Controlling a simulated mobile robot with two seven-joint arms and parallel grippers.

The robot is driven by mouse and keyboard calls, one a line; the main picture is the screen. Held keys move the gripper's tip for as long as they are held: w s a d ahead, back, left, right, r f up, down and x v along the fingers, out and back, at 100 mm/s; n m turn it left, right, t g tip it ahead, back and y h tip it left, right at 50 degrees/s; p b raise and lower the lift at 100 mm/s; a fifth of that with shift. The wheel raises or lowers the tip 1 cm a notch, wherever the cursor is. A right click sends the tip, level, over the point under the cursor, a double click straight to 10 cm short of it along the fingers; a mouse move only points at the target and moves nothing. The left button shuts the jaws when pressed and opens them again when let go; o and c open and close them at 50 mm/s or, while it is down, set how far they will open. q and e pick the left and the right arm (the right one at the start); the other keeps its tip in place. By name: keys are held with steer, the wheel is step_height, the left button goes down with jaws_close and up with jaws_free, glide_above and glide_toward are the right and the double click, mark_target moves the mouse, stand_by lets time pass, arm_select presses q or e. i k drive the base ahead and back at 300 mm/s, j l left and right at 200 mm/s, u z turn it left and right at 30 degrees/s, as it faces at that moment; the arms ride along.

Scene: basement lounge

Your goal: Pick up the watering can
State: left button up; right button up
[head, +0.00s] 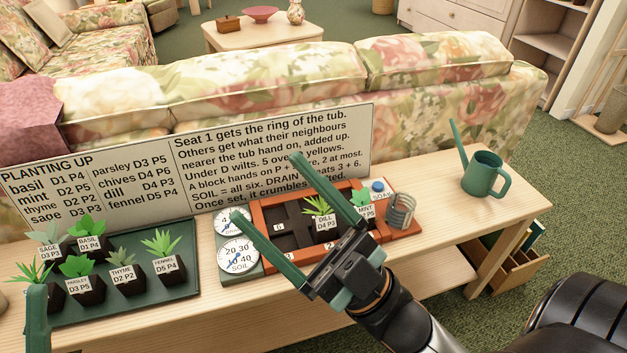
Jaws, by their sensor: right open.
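The green watering can (484,176) stands upright on the right end of the wooden table, its spout pointing up and left and its handle on the right. My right gripper (265,186) is open and empty, above the red-brown planter box, well to the left of the can and apart from it. Part of my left gripper (37,310) shows as a green finger at the lower left edge; the rest is out of view.
The planter (262,218) holds pots labelled dill and mint; a grey coil (401,211) is at its right end. Dials (238,255) are beside it. A green tray (190,285) of potted herbs is left. A text board (190,165) stands behind. Table around the can is clear.

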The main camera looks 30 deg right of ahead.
mark_target(479, 179)
steer(key=z, duration=2.05)
